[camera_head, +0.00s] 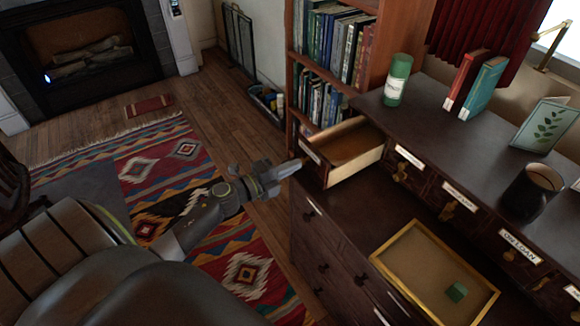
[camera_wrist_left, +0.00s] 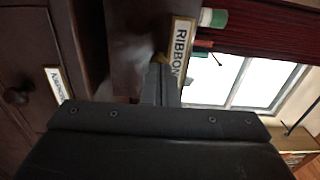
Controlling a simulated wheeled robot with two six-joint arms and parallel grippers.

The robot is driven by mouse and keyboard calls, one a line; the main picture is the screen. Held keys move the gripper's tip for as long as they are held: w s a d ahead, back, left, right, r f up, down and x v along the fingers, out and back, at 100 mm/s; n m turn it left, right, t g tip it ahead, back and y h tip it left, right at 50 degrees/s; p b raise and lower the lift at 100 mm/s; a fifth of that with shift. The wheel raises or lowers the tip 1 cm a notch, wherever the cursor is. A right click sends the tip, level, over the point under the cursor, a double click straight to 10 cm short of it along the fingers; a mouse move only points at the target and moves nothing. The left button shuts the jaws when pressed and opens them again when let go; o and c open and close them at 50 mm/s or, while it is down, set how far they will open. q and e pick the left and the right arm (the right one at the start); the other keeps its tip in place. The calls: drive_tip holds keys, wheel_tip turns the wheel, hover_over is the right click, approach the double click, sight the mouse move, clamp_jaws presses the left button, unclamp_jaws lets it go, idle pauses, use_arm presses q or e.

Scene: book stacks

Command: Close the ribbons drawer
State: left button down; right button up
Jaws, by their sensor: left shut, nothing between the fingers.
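The ribbons drawer (camera_head: 360,152) is pulled out of the upper row of the dark wooden cabinet, and its pale inside shows. Its front faces left, toward my left arm. In the left wrist view its label (camera_wrist_left: 183,45) reads "RIBBON". My left gripper (camera_head: 295,166) is shut and empty, with its fingertips right at the drawer front. In the left wrist view the shut fingers (camera_wrist_left: 160,85) are beside the label, touching or very close; I cannot tell which. My right gripper is not in view.
Labelled drawers in the same row, one marked "ON LOAN" (camera_head: 520,247), look shut. On top stand a green-and-white canister (camera_head: 397,80), two books (camera_head: 484,88) and a dark mug (camera_head: 531,192). A yellow-rimmed tray (camera_head: 385,270) holding a green block lies on the lower ledge.

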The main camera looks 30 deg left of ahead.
use_arm(q)
drive_tip(key=p+x, duration=0.1)
drive_tip(key=x, duration=0.9)
drive_tip(key=shift+d+r, duration=0.1)
drive_tip(key=b, duration=0.2)
hover_over(350, 152)
drive_tip(key=s, duration=0.2)
drive_tip(key=shift+w+a, duration=0.2)
drive_tip(key=shift+w, duration=0.05)
drive_tip(key=shift+w+d+b, duration=0.25)
drive_tip(key=shift+w+b, duration=0.05)
drive_tip(key=shift+w, duration=0.3)
drive_tip(key=shift+r, duration=0.15)
drive_tip(key=shift+w+r, duration=0.1)
drive_tip(key=shift+r, duration=0.05)
